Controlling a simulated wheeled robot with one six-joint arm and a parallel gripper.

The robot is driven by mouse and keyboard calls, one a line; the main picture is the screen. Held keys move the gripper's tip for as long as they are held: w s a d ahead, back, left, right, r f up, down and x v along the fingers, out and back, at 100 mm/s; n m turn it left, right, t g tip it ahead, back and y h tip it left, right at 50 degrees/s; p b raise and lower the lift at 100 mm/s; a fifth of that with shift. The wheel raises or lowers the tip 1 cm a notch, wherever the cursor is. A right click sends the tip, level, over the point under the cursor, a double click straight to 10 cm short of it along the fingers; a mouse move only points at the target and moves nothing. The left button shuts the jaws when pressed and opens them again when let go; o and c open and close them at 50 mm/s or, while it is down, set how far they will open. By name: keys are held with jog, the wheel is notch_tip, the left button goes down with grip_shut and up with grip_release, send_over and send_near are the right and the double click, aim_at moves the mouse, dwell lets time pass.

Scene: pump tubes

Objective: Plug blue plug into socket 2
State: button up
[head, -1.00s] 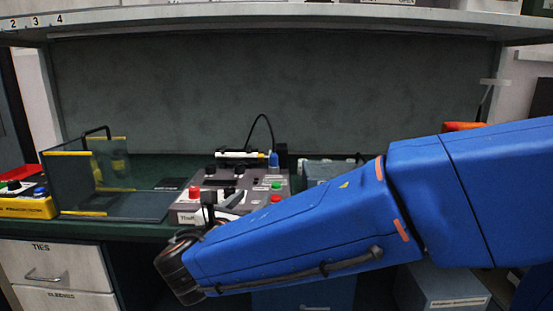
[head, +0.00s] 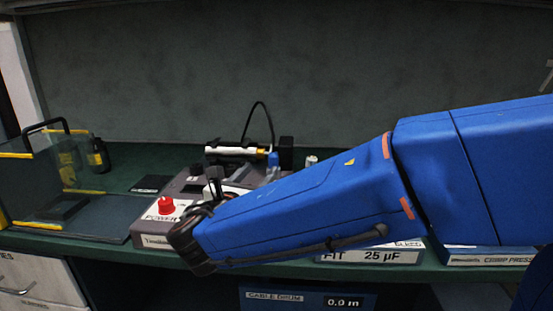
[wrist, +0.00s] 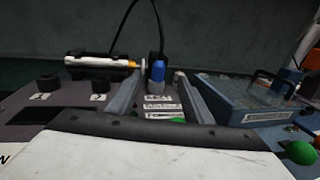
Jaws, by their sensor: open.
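The blue plug (wrist: 157,72) stands upright at the back of the grey console, in front of a black block. It also shows in the head view (head: 273,160), above my arm. My gripper (wrist: 159,78) is open and empty. In the wrist view its two grey fingers lie left and right of the plug's line, with the plug beyond the gap; I cannot tell the exact distance. Socket 2 (wrist: 102,82), a black round fitting above a "2" label, is left of the plug. Socket 1 (wrist: 47,82) is further left. In the head view my arm hides much of the console.
A white tube with a yellow tip (head: 232,150) lies behind the sockets, and a black cable (head: 268,112) arcs above it. A red knob (head: 166,205) is at the console's left. A blue-grey box (wrist: 250,97) stands at the right. A clear-walled case (head: 30,175) is far left.

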aim_at(272, 157)
jog(key=x, duration=1.1)
jog(key=shift+w, duration=0.25)
jog(key=shift+f+x, duration=0.15)
jog(key=shift+x, duration=1.15)
jog(key=shift+f+x, duration=0.15)
jog(key=shift+x, duration=1.15)
jog(key=c, duration=1.1)
